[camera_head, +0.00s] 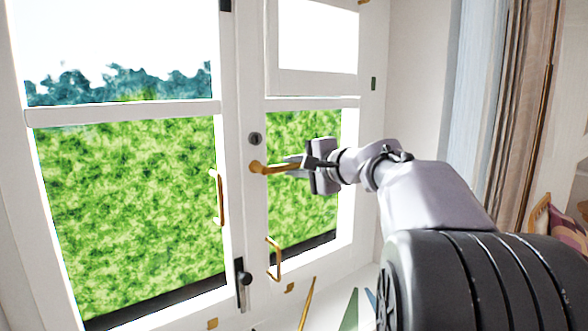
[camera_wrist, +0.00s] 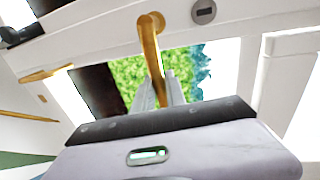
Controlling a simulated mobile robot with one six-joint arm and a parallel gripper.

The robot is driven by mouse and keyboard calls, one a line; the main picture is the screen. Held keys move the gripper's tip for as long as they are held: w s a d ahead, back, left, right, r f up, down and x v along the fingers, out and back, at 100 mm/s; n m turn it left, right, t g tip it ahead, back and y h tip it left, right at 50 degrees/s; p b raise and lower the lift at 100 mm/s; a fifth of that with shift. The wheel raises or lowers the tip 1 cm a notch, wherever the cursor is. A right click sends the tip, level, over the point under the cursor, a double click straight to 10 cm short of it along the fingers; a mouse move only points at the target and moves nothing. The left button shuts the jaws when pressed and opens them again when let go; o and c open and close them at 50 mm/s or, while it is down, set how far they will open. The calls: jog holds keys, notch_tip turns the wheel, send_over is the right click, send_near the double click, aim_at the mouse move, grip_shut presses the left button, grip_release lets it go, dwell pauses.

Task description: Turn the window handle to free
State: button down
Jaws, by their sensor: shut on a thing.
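The brass window handle (camera_head: 270,169) is a lever on the middle stile of the white window. It points roughly level to the right from its pivot in the head view. My gripper (camera_head: 299,164) reaches in from the right and is shut on the handle's free end. In the wrist view the handle (camera_wrist: 150,45) runs from its round base at the top down between my two fingers (camera_wrist: 159,92). The fingers hide the very end of the handle.
A round dark lock (camera_head: 255,139) sits just above the handle. Brass pull handles (camera_head: 218,197) (camera_head: 273,259) stand out from the frames left of and below it. A black bolt (camera_head: 243,284) is low on the stile. Curtains (camera_head: 510,110) hang at the right.

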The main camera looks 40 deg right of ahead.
jog(key=shift+r, duration=0.1)
jog(key=c, duration=1.4)
grip_release()
jog(key=shift+o, duration=0.2)
